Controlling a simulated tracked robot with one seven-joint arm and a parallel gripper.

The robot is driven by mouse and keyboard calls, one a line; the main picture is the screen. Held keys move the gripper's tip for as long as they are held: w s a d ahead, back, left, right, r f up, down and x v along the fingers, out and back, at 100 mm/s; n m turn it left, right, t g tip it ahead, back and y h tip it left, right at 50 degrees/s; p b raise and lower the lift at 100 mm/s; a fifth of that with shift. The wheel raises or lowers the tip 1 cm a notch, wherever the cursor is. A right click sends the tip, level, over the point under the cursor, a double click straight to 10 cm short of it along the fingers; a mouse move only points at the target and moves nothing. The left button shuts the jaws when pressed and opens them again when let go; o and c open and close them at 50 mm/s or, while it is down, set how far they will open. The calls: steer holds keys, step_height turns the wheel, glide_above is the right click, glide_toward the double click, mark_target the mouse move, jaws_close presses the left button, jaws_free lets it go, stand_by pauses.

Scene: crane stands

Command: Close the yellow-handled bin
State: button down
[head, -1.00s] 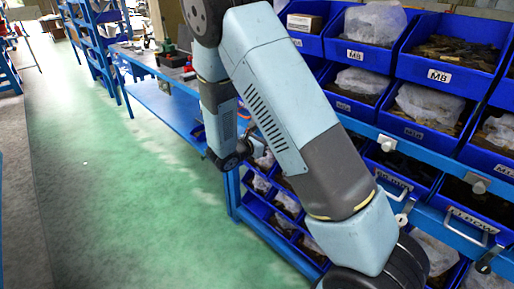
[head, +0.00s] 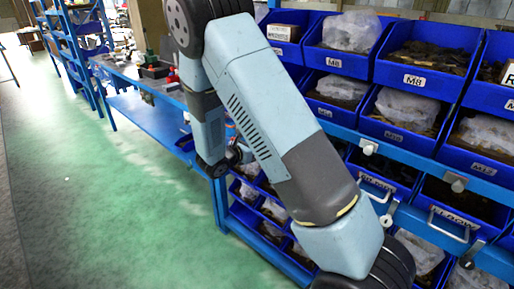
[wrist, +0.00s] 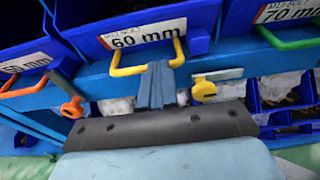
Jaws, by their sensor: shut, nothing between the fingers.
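The yellow-handled bin is a blue bin labelled "60 mm" (wrist: 140,28) at the upper middle of the wrist view. Its yellow handle (wrist: 147,58) hangs on its front. My gripper (wrist: 157,72) is shut and empty, with its fingertips at the lower bar of the yellow handle. I cannot tell whether they touch it. How far the bin is pulled out cannot be told. In the head view my arm hides its own end, and no yellow handle shows there.
An orange handle (wrist: 25,82) is to the left and a green handle (wrist: 290,40) to the right. Orange (wrist: 72,108) and yellow (wrist: 203,90) knobs sit on the blue rail. Blue bins (head: 425,65) fill the rack at right in the head view. Green floor (head: 90,200) is clear at left.

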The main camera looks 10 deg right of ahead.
steer(key=v, duration=1.3)
steer(key=s+d+r+m+g+y, duration=0.5)
steer(key=s+d+r+m+g, duration=0.3)
steer(key=s+d+r+m, duration=0.4)
steer(key=s+d+r+m+t+y, duration=0.2)
steer(key=s+r+m+t+y, duration=0.3)
steer(key=s+r+m+y, duration=0.3)
steer(key=shift+s+d+r+m, duration=0.3)
steer(key=shift+s+r+m, duration=1.85)
steer(key=shift+s, duration=1.2)
steer(key=c, duration=1.8)
jaws_free()
steer(key=shift+f, duration=0.15)
steer(key=shift+c, duration=0.2)
